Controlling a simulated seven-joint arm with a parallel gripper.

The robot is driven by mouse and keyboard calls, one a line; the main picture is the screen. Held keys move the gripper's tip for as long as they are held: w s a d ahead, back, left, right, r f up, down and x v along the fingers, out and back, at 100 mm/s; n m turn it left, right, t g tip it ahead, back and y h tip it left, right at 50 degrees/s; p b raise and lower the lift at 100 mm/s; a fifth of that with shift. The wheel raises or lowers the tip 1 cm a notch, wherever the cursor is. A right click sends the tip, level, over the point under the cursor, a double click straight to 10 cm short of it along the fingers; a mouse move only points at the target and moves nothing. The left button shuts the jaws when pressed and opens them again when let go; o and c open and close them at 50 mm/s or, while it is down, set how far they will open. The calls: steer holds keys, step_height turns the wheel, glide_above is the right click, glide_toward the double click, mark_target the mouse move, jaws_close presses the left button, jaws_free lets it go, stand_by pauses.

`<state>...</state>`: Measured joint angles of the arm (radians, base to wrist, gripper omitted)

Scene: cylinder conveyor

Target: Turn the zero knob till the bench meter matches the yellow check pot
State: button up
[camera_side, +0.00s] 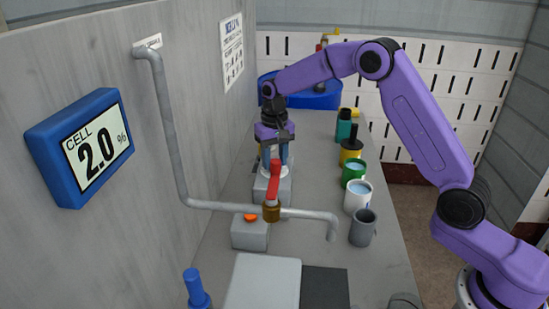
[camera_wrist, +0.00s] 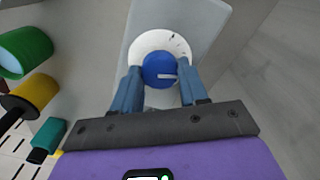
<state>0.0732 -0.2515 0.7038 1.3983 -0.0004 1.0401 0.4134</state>
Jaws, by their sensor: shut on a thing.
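The blue zero knob (camera_wrist: 155,64) with a white pointer sits on a white dial (camera_wrist: 146,42) on a grey box (camera_wrist: 200,20) in the wrist view. The pointer lies roughly level, toward the right. My gripper (camera_wrist: 160,74) is shut on the knob, a blue finger on either side. In the side view my gripper (camera_side: 276,155) points down over the box, and the knob is hidden. The yellow check pot (camera_side: 351,149) stands to its right with a black object in it. A blue-framed display (camera_side: 83,145) on the wall reads "CELL 2.0 %". No reading shows on the pot.
A red-handled valve (camera_side: 273,185) on a grey pipe (camera_side: 310,214) stands in front of my gripper. Green (camera_side: 353,172), white (camera_side: 357,197) and grey (camera_side: 363,228) cups line the bench's right side. A teal bottle (camera_side: 343,126) stands behind the yellow pot.

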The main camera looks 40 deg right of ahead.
steer(key=shift+n, duration=1.2)
steer(key=o, duration=1.1)
steer(key=shift+c, duration=0.2)
step_height(320, 180, up, 18)
steer(key=shift+f, duration=0.25)
